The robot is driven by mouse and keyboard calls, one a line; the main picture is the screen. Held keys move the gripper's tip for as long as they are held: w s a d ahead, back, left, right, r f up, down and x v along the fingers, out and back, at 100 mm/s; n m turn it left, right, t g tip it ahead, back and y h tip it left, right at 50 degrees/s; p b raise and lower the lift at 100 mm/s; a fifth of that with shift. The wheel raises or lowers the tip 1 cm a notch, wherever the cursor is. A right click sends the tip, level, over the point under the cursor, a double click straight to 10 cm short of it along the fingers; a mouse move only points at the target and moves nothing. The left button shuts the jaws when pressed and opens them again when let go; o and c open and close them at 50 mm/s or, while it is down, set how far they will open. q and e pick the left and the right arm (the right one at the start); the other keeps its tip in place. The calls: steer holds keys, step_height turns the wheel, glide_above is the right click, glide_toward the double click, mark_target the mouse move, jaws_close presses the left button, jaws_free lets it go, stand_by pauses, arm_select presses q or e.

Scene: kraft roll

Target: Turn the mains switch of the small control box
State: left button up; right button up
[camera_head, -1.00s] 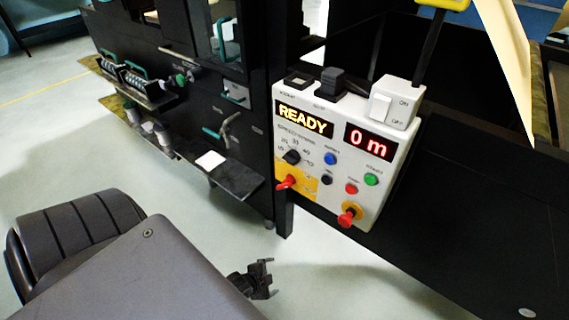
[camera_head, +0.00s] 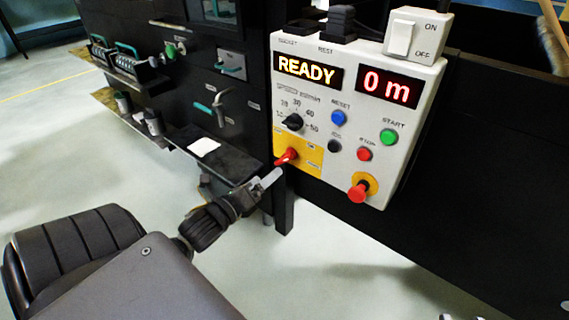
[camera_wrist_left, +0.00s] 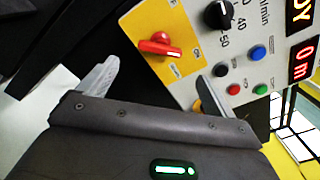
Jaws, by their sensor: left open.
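The small control box (camera_head: 420,119) is a pale panel with lit displays reading READY and 0 m. Its mains switch is a red rotary handle (camera_head: 286,157) on a yellow plate at the lower left of the panel. In the left wrist view the red handle (camera_wrist_left: 159,45) lies ahead of and between the two fingers. My left gripper (camera_head: 268,181) is open and empty, just below and left of the switch in the head view, apparently apart from it. In the left wrist view its fingers (camera_wrist_left: 158,82) are spread wide.
A black speed knob (camera_head: 292,122) sits just above the switch. A red mushroom button (camera_head: 359,191) on a yellow ring is to its right. A black machine with a shelf (camera_head: 225,165) stands left of the box.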

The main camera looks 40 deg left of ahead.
mark_target(282, 163)
arm_select(q)
steer(key=w, duration=0.9)
steer(key=shift+a+b, duration=0.1)
steer(key=shift+b, duration=0.2)
steer(key=shift+w, duration=0.2)
arm_select(e)
steer(key=shift+d+r+t, duration=0.4)
steer(key=shift+r+t, duration=0.1)
steer(key=shift+t, duration=0.2)
arm_select(q)
steer(key=c, duration=1)
arm_select(e)
steer(key=shift+w, duration=0.1)
